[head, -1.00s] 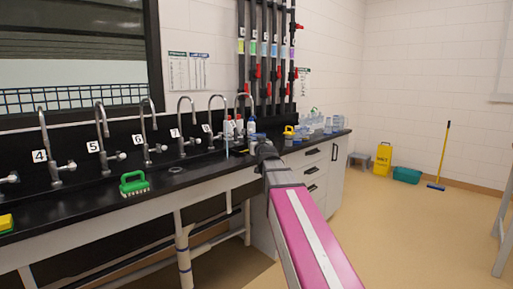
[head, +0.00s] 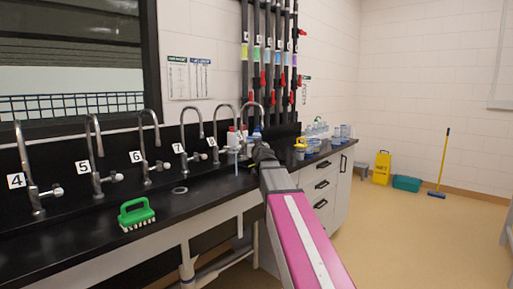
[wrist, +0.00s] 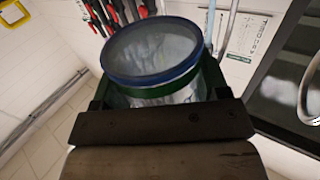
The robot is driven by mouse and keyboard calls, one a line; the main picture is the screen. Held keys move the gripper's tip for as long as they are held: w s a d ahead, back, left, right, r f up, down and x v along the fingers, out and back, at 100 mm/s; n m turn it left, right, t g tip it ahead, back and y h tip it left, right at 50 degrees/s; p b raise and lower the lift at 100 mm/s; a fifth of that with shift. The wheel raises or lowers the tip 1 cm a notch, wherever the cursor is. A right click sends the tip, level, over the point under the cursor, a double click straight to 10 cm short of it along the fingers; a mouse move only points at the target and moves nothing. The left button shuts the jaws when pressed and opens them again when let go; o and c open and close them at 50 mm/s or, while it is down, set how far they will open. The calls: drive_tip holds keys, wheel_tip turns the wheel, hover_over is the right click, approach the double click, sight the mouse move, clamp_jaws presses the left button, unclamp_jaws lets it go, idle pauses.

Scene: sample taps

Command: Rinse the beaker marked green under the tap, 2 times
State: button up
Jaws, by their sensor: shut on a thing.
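My gripper (wrist: 155,92) is shut on a clear beaker (wrist: 150,58) with a blue rim and a green band below it. The beaker looks tilted in the wrist view, and its contents cannot be told. In the head view my wrist hides the beaker and fingers, near the far end of the black sink counter (head: 100,232). A row of curved taps runs along the counter, including tap 6 (head: 157,140) and tap 7 (head: 184,130). The farthest tap (head: 259,112) is just behind my wrist. A thin pale vertical streak shows left of my wrist; I cannot tell if it is water.
A green brush (head: 136,214) lies on the counter's near part. Bottles stand behind my wrist. A yellow-topped item (head: 300,146) and several beakers (head: 342,132) stand at the counter's far right.

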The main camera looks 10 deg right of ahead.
drive_tip(key=w+a+f, duration=0.2)
drive_tip(key=w+a, duration=0.3)
drive_tip(key=w, duration=0.2)
drive_tip(key=shift+w, duration=0.15)
drive_tip(key=shift+w+a+f, duration=0.1)
drive_tip(key=shift+w+a, duration=0.75)
drive_tip(key=shift+w, duration=0.1)
drive_tip(key=shift+s, duration=0.1)
idle(0.6)
drive_tip(key=shift+s+d+r, duration=0.5)
drive_tip(key=shift+s+d, duration=0.9)
drive_tip(key=shift+s, duration=0.5)
drive_tip(key=shift+s+d+r, duration=0.5)
drive_tip(key=shift+s+d, duration=0.9)
drive_tip(key=shift+s, duration=0.5)
drive_tip(key=shift+s+d+r, duration=0.5)
drive_tip(key=shift+s+d, duration=0.9)
drive_tip(key=shift+s, duration=0.5)
